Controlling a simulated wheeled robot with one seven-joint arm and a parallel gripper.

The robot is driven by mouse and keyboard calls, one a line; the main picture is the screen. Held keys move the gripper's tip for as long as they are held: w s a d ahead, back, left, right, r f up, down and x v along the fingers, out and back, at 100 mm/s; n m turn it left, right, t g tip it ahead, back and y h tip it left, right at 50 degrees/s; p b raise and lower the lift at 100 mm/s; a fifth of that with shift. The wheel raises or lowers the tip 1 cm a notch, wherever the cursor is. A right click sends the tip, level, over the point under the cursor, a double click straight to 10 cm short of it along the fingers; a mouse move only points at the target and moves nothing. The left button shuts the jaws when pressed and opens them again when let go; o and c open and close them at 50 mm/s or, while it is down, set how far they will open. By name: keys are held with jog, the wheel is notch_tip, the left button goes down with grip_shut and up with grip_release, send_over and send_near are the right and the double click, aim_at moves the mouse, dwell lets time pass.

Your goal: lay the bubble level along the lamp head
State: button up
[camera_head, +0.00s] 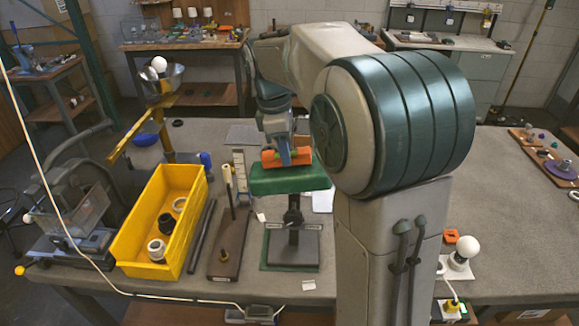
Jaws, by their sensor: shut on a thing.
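A green, flat-topped lamp head (288,183) sits on a dark post above a rectangular base near the middle of the bench. An orange block-like piece, which appears to be the bubble level (302,155), lies crosswise just over the top of the lamp head, roughly along its length. My gripper (286,160) points down from above and is shut on the level. Its fingers cover the level's middle. I cannot tell whether the level touches the lamp head. My arm hides the area to the right.
A yellow bin (130,262) with black and white round parts stands left. A wooden block with an upright rod (229,245) and a dark bar (201,237) lie between. A brass stand with a bowl (165,80) rises at back left. A white bulb (467,246) stands right.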

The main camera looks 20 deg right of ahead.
aim_at(276, 153)
jog(key=shift+d+f, duration=0.1)
jog(key=shift+f, duration=0.45)
dwell(1.4)
jog(key=o, duration=1.1)
jog(key=shift+r, duration=0.1)
notch_tip(276, 153, up, 14)
jog(key=a+f, duration=0.1)
jog(key=a, duration=0.1)
jog(key=s+f+m+t, duration=0.1)
jog(key=s+f+m, duration=0.3)
jog(key=s, duration=0.3)
jog(key=s+d+f+m+t+y, duration=0.1)
jog(key=s+f+m, duration=0.4)
jog(key=s+f, duration=0.2)
jog(key=s+f+m+t, duration=0.2)
jog(key=s+f+m, duration=0.3)
jog(key=s+f, duration=0.1)
jog(key=shift+s+d+f+y, duration=0.2)
jog(key=shift+s+d+y, duration=0.15)
jog(key=shift+s, duration=0.2)
